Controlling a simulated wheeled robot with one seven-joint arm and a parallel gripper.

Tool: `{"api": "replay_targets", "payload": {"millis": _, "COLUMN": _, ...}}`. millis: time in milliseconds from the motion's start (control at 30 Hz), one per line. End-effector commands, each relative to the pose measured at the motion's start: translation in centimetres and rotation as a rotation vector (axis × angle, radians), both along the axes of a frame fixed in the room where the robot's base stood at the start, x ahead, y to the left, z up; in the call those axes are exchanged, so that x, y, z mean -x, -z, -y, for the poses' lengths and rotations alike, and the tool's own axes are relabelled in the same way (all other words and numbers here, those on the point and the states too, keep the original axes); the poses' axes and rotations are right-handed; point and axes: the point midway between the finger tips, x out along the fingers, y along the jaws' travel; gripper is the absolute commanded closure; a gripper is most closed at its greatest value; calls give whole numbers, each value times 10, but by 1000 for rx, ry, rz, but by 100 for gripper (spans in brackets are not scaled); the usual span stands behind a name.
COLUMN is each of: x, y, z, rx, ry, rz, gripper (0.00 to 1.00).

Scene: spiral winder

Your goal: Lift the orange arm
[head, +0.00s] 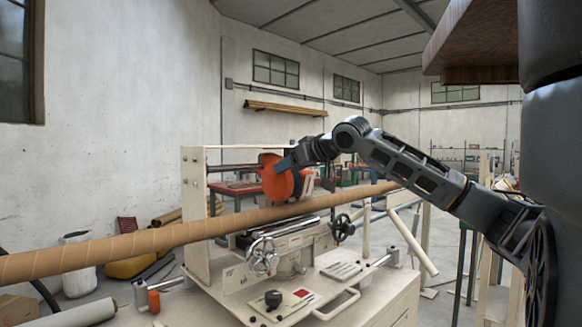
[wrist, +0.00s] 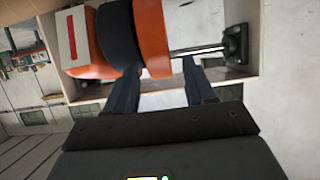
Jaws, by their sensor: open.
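The orange arm (head: 275,180) is a rounded orange body on a metal rod across the upper frame of the winding machine. A black band and a white panel with a red stripe show on it in the wrist view (wrist: 152,38). My gripper (head: 290,166) is at its upper right side in the head view. In the wrist view my gripper (wrist: 160,66) is open, with an orange edge of the body between the two dark fingertips. I cannot tell whether either finger touches it. The fingertips are partly hidden in the head view.
A long brown wound tube (head: 130,242) runs across the machine just below the orange arm. The pale machine frame (head: 196,215) stands around it. A brown ledge (head: 470,40) hangs at upper right.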

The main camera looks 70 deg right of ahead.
Motion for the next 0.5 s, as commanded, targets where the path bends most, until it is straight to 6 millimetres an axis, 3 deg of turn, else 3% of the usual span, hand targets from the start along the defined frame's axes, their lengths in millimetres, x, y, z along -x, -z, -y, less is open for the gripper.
{"api": "replay_targets", "payload": {"millis": 167, "x": 0, "y": 0, "z": 0, "rx": 0, "ry": 0, "rz": 0, "gripper": 48}}
{"api": "replay_targets", "payload": {"millis": 500, "x": 0, "y": 0, "z": 0, "rx": 0, "ry": -1, "rz": 0, "gripper": 80}}
